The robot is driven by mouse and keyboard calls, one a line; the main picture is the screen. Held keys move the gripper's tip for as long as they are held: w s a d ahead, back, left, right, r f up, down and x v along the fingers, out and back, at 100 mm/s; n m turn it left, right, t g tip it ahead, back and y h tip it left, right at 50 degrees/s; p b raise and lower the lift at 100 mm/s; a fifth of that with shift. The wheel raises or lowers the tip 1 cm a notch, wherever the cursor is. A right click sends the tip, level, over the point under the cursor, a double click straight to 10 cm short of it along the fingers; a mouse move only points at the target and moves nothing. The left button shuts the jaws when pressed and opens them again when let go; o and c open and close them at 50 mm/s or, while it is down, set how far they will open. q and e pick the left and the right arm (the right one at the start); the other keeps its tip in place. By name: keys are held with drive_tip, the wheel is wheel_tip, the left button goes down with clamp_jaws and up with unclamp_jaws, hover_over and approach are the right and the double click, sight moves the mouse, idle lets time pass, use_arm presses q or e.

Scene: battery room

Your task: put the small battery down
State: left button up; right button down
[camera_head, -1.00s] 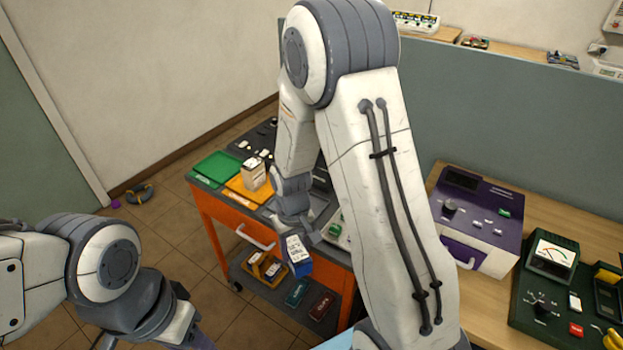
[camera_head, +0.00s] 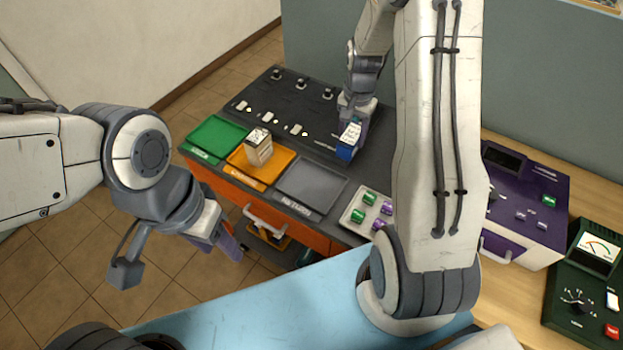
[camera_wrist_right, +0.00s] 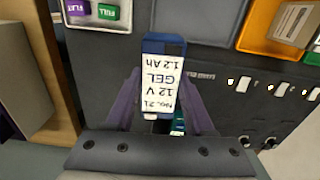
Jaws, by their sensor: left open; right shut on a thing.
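The small battery (camera_head: 349,141) is blue with a white label. It also shows in the right wrist view (camera_wrist_right: 160,80), where the label reads 12 V GEL 1.2 Ah. My right gripper (camera_head: 354,118) is shut on it and holds it over the dark top of the orange cart, behind the grey tray (camera_head: 311,186). Whether it touches the top, I cannot tell. My left gripper (camera_head: 228,240) is open and empty, in front of the cart's left side.
Switches and sockets line the back. A purple device (camera_head: 525,215) stands right.

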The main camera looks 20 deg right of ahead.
drive_tip(key=shift+a, duration=0.15)
drive_tip(key=a+f+p, duration=0.1)
drive_tip(key=a+f, duration=0.1)
drive_tip(key=a, duration=0.1)
drive_tip(key=a+f+p, duration=0.1)
drive_tip(key=a+f, duration=0.1)
drive_tip(key=a, duration=0.2)
drive_tip(key=a+f+p, duration=0.2)
drive_tip(key=a, duration=0.1)
drive_tip(key=shift+s+a+f, duration=0.35)
drive_tip(key=shift+s+a, duration=0.05)
wheel_tip(320, 180, down, 3)
drive_tip(key=shift+r+p, duration=0.2)
drive_tip(key=shift+p, duration=0.55)
drive_tip(key=shift+f, duration=0.65)
drive_tip(key=shift+f, duration=0.2)
drive_tip(key=shift+c, duration=1.3)
unclamp_jaws()
